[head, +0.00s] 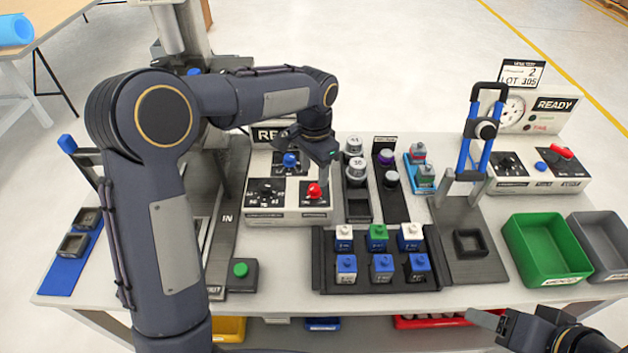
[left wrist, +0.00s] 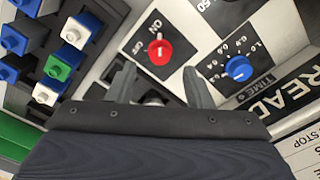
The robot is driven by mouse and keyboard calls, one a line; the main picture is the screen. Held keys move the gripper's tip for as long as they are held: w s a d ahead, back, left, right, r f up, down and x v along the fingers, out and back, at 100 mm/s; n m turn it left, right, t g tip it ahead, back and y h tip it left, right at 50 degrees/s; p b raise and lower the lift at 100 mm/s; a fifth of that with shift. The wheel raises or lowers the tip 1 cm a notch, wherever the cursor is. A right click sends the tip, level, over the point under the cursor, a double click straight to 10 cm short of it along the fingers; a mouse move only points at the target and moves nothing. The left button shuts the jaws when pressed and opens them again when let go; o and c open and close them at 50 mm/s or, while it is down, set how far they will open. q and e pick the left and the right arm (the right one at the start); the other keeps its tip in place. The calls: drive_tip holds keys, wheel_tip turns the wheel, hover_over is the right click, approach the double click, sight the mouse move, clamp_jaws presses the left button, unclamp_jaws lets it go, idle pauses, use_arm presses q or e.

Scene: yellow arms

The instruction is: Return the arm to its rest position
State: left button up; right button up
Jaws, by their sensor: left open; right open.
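My left arm reaches in from the left in the head view. Its gripper (head: 322,168) is above the left control panel (head: 262,214), close to the red knob (head: 314,191). In the left wrist view the fingers of the left gripper (left wrist: 158,88) are apart with nothing held between them. The red knob (left wrist: 160,50) lies beyond the fingertips there, and a blue knob (left wrist: 238,68) is to its right. My right gripper (head: 487,322) is at the bottom right of the head view, empty, in front of the table edge.
A black tray (head: 318,262) holds several white, green and blue blocks. A green bin (head: 545,250) and a grey bin (head: 603,245) stand at the right. A blue-and-black upright fixture (head: 470,150) and a second panel (head: 535,185) are behind them. A green button (head: 240,269) is at front left.

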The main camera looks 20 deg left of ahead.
use_arm(q)
drive_tip(key=shift+r, duration=1.3)
drive_tip(key=shift+a, duration=0.1)
drive_tip(key=s+a+r+n+t+h, duration=0.2)
drive_tip(key=s+a+r+n, duration=0.1)
drive_tip(key=s, duration=0.7)
drive_tip(key=s+a+r+n+t+h, duration=0.1)
drive_tip(key=s+a+r+n, duration=0.25)
drive_tip(key=s, duration=0.65)
drive_tip(key=s+d+f+n+t, duration=0.1)
drive_tip(key=s+f, duration=0.3)
drive_tip(key=s, duration=0.4)
drive_tip(key=shift+f+n+t+h, duration=0.25)
drive_tip(key=shift+n+t+h, duration=0.15)
drive_tip(key=shift+n+t, duration=0.4)
